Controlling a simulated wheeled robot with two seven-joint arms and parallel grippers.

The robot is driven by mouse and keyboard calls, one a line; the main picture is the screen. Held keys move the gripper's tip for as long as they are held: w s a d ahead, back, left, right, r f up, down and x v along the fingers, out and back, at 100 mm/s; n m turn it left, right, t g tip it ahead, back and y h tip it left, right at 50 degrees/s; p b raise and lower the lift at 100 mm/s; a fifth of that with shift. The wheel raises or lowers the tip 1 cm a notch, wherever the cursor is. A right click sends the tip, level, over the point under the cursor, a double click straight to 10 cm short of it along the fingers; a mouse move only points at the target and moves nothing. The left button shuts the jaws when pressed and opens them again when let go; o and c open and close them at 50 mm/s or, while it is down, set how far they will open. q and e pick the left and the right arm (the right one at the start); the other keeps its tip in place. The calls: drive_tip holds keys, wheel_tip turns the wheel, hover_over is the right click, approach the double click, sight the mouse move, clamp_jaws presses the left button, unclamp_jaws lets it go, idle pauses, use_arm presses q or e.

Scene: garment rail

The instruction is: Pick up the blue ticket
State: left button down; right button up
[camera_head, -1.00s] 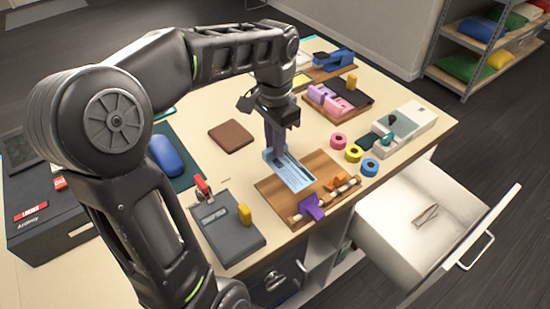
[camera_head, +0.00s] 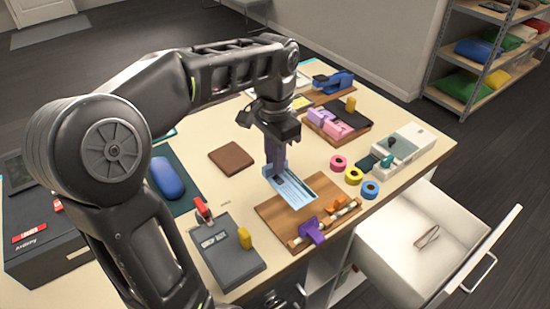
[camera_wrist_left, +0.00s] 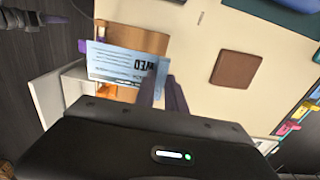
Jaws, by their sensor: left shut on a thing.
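The blue ticket (camera_head: 291,187) is a light blue printed slip. My left gripper (camera_head: 270,172) is shut on its left end. In the head view the ticket hangs over the back part of a wooden board (camera_head: 335,197); I cannot tell exactly how high above it the ticket is. In the left wrist view the ticket (camera_wrist_left: 115,64) sticks out to the left of the purple fingers of my left gripper (camera_wrist_left: 160,80), with large dark letters near them.
A purple clamp (camera_head: 312,230) sits on a bar at the board's front. Tape rolls (camera_head: 353,176) stand to the right, and a grey device (camera_head: 228,250) to the left. A brown square pad (camera_head: 231,155) lies behind. An open drawer (camera_head: 400,235) juts out at the front right.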

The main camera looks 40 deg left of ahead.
use_arm(q)
drive_tip(key=shift+r+p, duration=1.8)
drive_tip(key=shift+r, duration=0.55)
